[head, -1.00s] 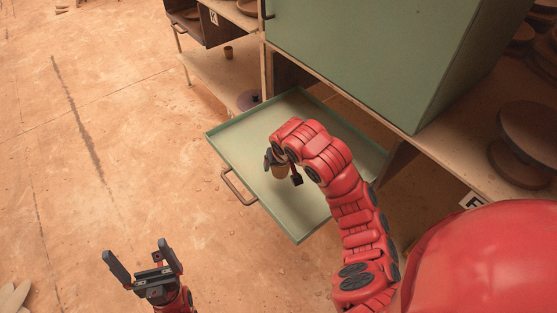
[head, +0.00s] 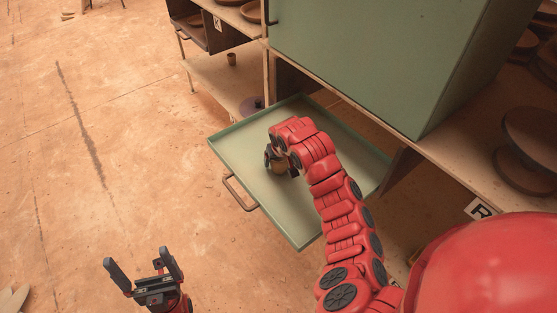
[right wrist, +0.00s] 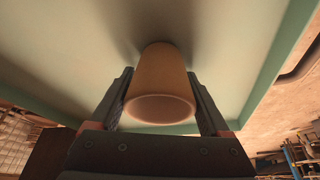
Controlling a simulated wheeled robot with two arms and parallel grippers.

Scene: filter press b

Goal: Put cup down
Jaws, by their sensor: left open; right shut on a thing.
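A small tan cup (head: 279,167) is at my right gripper (head: 281,162), over the pale green drawer (head: 240,165) that stands pulled out. In the right wrist view the cup (right wrist: 160,85) sits between the two dark fingers (right wrist: 160,102), its open rim towards the camera. The far end of the cup is close to the drawer floor, with a shadow beside it; I cannot tell whether they touch. My left gripper (head: 145,277) is open and empty, well left of the drawer over the floor.
A green cabinet (head: 365,55) stands above and behind the drawer. A metal handle (head: 238,194) juts from the drawer front. Another small cup (head: 231,59) stands on a low shelf at the back. The drawer floor around the held cup looks clear.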

